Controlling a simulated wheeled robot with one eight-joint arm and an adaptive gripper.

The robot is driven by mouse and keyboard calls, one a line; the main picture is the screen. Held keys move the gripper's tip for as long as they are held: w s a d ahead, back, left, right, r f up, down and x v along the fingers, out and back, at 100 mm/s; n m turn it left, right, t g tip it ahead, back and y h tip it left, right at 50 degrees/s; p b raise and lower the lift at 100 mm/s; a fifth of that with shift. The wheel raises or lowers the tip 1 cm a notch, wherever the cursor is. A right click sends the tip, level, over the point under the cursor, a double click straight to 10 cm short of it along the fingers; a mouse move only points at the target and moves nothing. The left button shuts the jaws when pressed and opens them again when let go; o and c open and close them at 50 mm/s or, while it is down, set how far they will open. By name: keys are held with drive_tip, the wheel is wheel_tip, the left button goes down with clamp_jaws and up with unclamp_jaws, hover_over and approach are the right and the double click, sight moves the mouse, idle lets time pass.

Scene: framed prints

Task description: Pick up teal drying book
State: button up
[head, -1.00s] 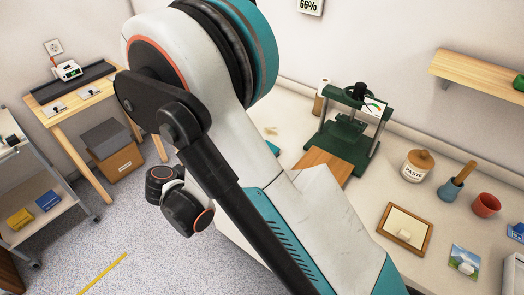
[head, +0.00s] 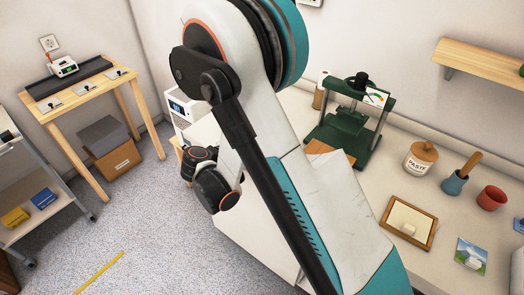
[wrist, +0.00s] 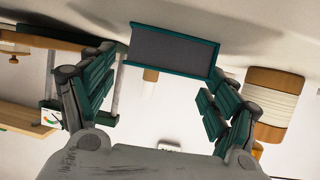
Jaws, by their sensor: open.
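The teal book (wrist: 172,48) shows in the upper middle of the wrist view, as a teal edge around a dark grey face. My gripper (wrist: 160,66) is open. Its two green-padded fingers stand to the left and right of the book in the picture, with a gap between them. I cannot tell how far beyond the fingertips the book is, and no contact is visible. In the head view I cannot make out the book or my fingers; my arm covers much of the middle of the picture.
A green press (head: 350,125) stands on the pale worktop, with a paste jar (head: 420,158), a blue pot (head: 455,182), a red pot (head: 492,197) and a framed print (head: 407,222) to its right. A striped wooden cylinder (wrist: 272,105) is at right in the wrist view.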

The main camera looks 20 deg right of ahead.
drive_tip(key=x, duration=0.2)
drive_tip(key=shift+w+d+f+b, duration=0.15)
drive_tip(key=shift+d+f+b, duration=0.05)
drive_tip(key=shift+d+b, duration=0.1)
drive_tip(key=shift+c, duration=0.2)
drive_tip(key=c, duration=1.3)
drive_tip(key=shift+r, duration=0.15)
